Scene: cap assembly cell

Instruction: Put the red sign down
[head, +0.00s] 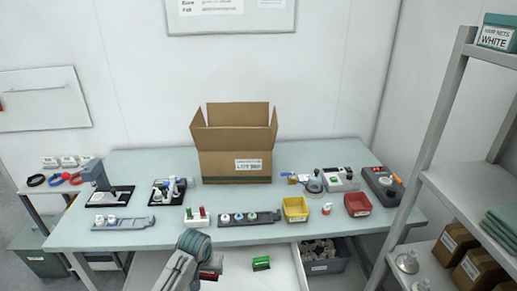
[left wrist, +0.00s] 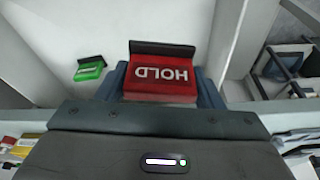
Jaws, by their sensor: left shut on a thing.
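The red sign (left wrist: 161,85) reads HOLD and has a dark back edge. It sits between the fingers of my left gripper (left wrist: 162,92), which is shut on it. In the head view the red sign (head: 209,274) shows partly below my left gripper (head: 211,268), over the open white drawer (head: 232,280) at the front of the table. Whether the sign touches the drawer floor I cannot tell. A green sign (head: 261,263) lies in the drawer to the right of it; it also shows in the left wrist view (left wrist: 90,69). My right gripper is not in view.
The table (head: 320,155) above holds an open cardboard box (head: 220,167), a yellow bin (head: 295,210), a red bin (head: 358,205) and several devices. A grey bin (head: 325,265) stands right of the drawer. Bare drawer floor lies around the green sign.

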